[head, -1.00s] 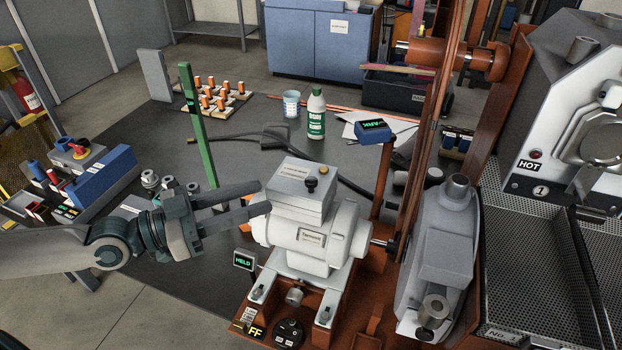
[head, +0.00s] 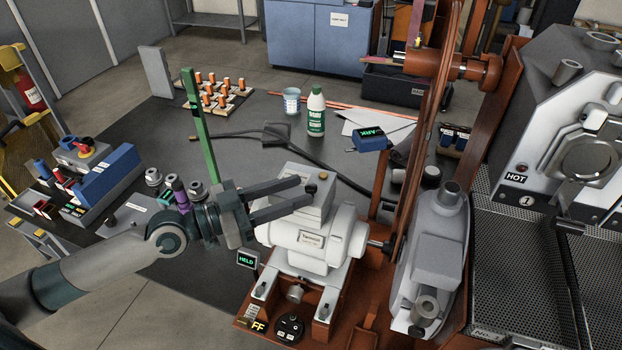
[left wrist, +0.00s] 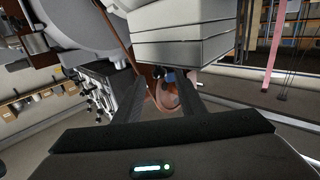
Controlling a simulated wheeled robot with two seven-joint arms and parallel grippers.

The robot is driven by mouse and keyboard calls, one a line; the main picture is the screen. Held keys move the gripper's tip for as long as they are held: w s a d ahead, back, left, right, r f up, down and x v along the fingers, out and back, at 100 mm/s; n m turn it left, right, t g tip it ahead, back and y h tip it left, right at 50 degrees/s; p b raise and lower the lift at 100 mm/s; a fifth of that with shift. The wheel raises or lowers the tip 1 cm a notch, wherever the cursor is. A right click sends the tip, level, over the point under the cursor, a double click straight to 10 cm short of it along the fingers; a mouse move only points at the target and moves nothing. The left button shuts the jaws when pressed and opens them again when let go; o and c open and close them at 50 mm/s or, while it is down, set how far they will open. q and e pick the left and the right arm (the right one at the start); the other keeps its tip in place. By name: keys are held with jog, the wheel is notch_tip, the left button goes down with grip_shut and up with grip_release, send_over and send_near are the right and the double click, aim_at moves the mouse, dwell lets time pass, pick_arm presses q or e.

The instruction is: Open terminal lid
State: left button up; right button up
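A white motor (head: 318,240) stands on a red-brown base. On top of it is a grey-white terminal box (head: 317,207); its lid (head: 299,172) lies flat and looks closed, with a dark knob and a brass knob on it. My left gripper (head: 305,191) is open, its two fingers apart and pointing right, overlapping the near left side of the box in the head view. In the left wrist view the open fingers (left wrist: 161,76) have nothing clearly held between them, and a layered pale box (left wrist: 185,45) lies just beyond the tips. Contact cannot be told. My right gripper is not in view.
A green post (head: 199,125) rises behind my left wrist. A small HELD display (head: 247,259) stands left of the motor. A red-brown upright (head: 415,140) and a grey housing (head: 436,260) stand on the right. A bottle (head: 316,112) and cup (head: 291,101) stand farther back on the dark table.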

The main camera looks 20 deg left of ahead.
aim_at(306, 188)
pick_arm(q)
jog(key=p+x, duration=0.1)
jog(key=x, duration=0.2)
jog(key=shift+r, duration=0.15)
jog(key=shift+w+d+p, duration=0.5)
jog(key=shift+d, duration=0.05)
grip_shut()
